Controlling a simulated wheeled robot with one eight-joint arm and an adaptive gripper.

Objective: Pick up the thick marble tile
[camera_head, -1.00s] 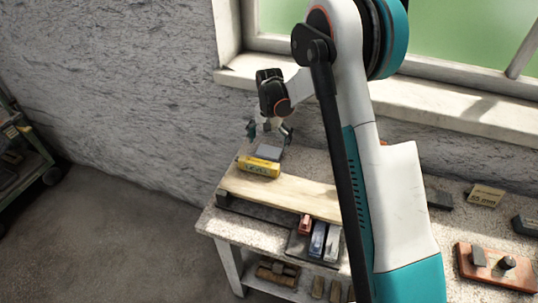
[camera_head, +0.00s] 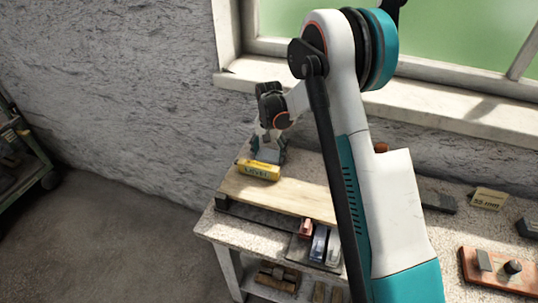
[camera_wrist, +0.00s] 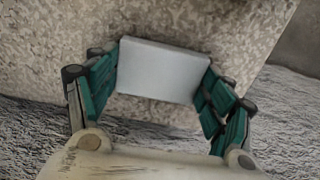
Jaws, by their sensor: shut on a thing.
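The thick marble tile (camera_wrist: 162,70) is a pale grey rectangular block in the wrist view. It lies between the green-padded fingers of my gripper (camera_wrist: 160,78), with a pad at its left and right sides. My gripper (camera_head: 268,149) is shut on it. In the head view the tile (camera_head: 267,156) is a small grey patch on the bench, behind a yellow box, and mostly hidden by the fingers and the box. I cannot tell any gap between tile and bench.
The speckled bench (camera_head: 262,230) meets a rough wall behind. Several small coloured blocks (camera_head: 319,243) lie near the front edge. My arm crosses the bench's middle.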

